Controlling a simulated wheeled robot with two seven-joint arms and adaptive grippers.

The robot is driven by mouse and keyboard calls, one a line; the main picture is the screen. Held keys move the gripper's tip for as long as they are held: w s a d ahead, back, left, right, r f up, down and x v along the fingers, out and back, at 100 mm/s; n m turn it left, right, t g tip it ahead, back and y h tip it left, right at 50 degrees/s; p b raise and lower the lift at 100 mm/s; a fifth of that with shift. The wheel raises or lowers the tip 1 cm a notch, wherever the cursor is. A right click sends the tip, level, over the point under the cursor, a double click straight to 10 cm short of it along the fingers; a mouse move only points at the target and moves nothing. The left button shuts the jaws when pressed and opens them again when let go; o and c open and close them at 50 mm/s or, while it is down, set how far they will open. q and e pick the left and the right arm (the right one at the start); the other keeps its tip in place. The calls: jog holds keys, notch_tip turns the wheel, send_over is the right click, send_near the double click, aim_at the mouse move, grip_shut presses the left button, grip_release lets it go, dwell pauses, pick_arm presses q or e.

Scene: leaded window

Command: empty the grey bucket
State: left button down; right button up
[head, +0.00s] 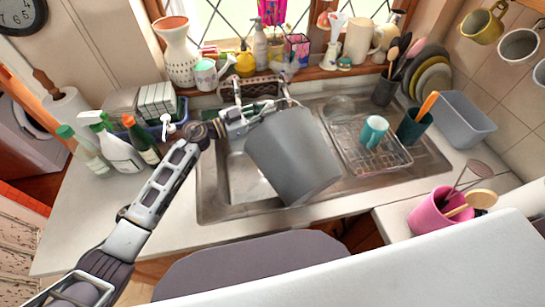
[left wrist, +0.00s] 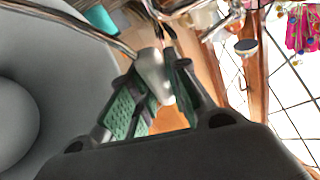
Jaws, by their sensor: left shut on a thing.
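The grey bucket (head: 293,158) hangs tilted over the metal sink (head: 240,185) in the head view. Its mouth appears turned towards the window side, away from the head camera. My left gripper (head: 240,119) is at the bucket's upper left edge. In the left wrist view, the fingers (left wrist: 155,95) are shut on a pale grip at the end of a thin wire, which looks like the bucket's handle. That view shows the bucket's plain grey wall (left wrist: 60,75) at left with a round face; no contents show in the visible part. My right gripper is not in view.
A dish rack (head: 370,155) with a teal mug (head: 374,131) stands right of the bucket. Bottles (head: 120,150) stand on the left counter. A pink pot (head: 432,212) with utensils is at right. The windowsill behind is crowded. The front left counter is clear.

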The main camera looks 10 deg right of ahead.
pick_arm(q)
jog(key=shift+s+d+r+p, duration=0.1)
jog(key=shift+s+r+p, duration=0.1)
jog(key=shift+r+p, duration=0.2)
jog(key=shift+s+d+r+p, duration=0.1)
jog(key=shift+s+r+p, duration=0.05)
jog(key=shift+r+p, duration=0.25)
jog(key=shift+w+f+b, duration=0.15)
jog(key=shift+f+b, duration=0.25)
jog(key=shift+b, duration=0.05)
jog(key=shift+w+a+f, duration=0.1)
jog(key=shift+w, duration=0.1)
jog(key=shift+w+f+b, duration=0.1)
jog(key=shift+f+b, duration=0.2)
jog(key=shift+b, duration=0.25)
jog(key=shift+w+a+f, duration=0.1)
jog(key=shift+w+f, duration=0.1)
jog(key=shift+w+a+f+n+b, duration=0.1)
jog(key=shift+w+f+n+b, duration=0.25)
jog(key=shift+b, duration=0.3)
